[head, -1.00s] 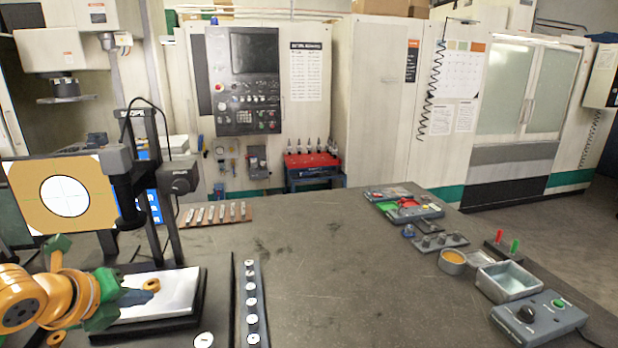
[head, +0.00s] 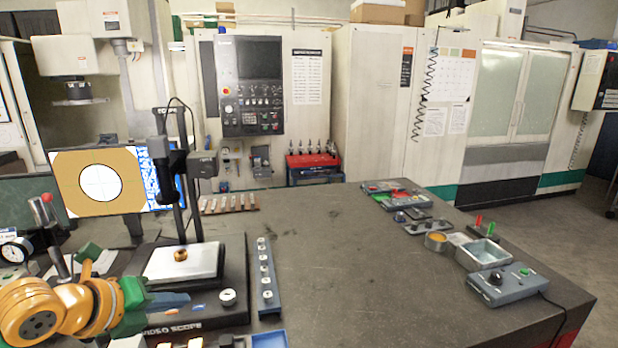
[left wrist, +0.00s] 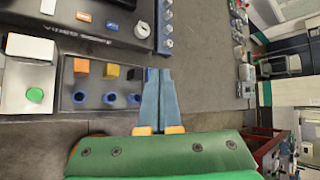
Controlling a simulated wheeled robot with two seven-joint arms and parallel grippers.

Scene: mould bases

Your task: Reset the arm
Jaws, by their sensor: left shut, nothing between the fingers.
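My left gripper (head: 183,299) shows at the lower left of the head view, on an orange arm with green parts. Its blue-grey fingers point right, over the front of the scope's black base. In the left wrist view the fingers of my left gripper (left wrist: 159,73) lie together with nothing between them. Below them is a dark tray (left wrist: 88,67) with small coloured blocks and blue rings. The video scope's base (head: 236,270) carries a pale plate (head: 170,265) with a small brass ring (head: 181,254) on it. My right gripper is not in view.
The scope's screen (head: 100,184) and post (head: 190,215) stand behind the arm. A control box (head: 505,288) and an open box (head: 484,254) sit at the right edge. The table's middle (head: 360,270) is clear.

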